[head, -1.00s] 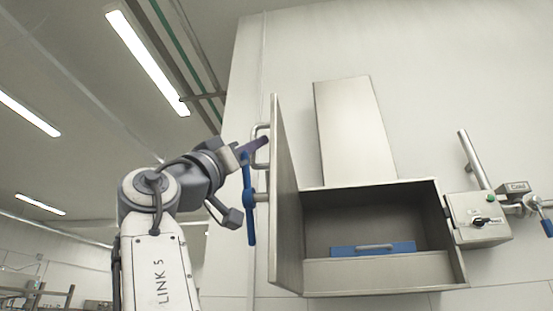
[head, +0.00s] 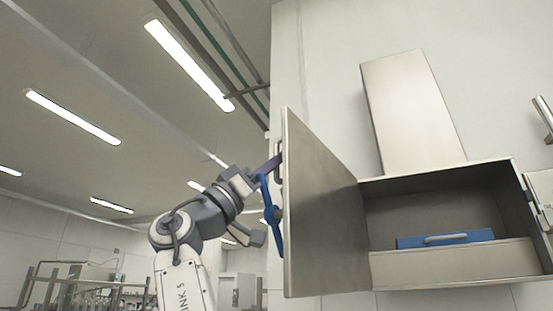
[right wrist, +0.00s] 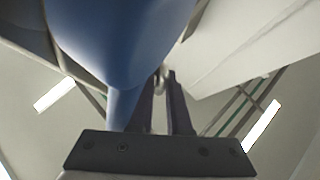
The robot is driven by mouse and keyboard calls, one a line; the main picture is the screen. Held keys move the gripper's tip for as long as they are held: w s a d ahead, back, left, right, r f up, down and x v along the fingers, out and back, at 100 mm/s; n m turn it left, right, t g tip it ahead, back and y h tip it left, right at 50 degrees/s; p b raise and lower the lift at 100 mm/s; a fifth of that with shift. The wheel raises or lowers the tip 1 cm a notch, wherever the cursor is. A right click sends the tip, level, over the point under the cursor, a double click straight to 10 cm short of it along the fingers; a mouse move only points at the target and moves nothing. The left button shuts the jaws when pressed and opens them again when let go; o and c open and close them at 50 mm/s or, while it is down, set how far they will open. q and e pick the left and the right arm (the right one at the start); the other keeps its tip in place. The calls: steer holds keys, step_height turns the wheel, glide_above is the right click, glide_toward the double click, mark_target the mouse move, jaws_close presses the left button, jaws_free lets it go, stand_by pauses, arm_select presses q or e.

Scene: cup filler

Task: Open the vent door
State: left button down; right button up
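The vent door (head: 320,220) is a metal panel standing wide open on the left side of the vent box (head: 440,265). Its inner face is turned towards me. My right gripper (head: 272,163) reaches the metal handle (head: 279,160) on the door's outer side, partly hidden by the door edge. In the right wrist view, the two dark fingers (right wrist: 163,105) are close together around the metal handle (right wrist: 160,88). A blue latch lever (head: 271,215) is beside the gripper and shows large in the right wrist view (right wrist: 120,45). My left gripper is not in view.
A blue block with a grey handle (head: 445,239) lies inside the open box. A metal duct (head: 412,115) rises above the box. A control box (head: 540,200) is cut off at the right edge. Racks (head: 90,290) stand far back at lower left.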

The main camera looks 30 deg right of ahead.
steer(key=o, duration=0.4)
steer(key=shift+w+a+f, duration=0.1)
steer(key=shift+w, duration=0.15)
steer(key=shift+c, duration=0.2)
steer(key=shift+s, duration=0.1)
steer(key=b+v, duration=0.5)
steer(key=v, duration=0.5)
steer(key=shift+a, duration=0.15)
steer(key=shift+f, duration=0.15)
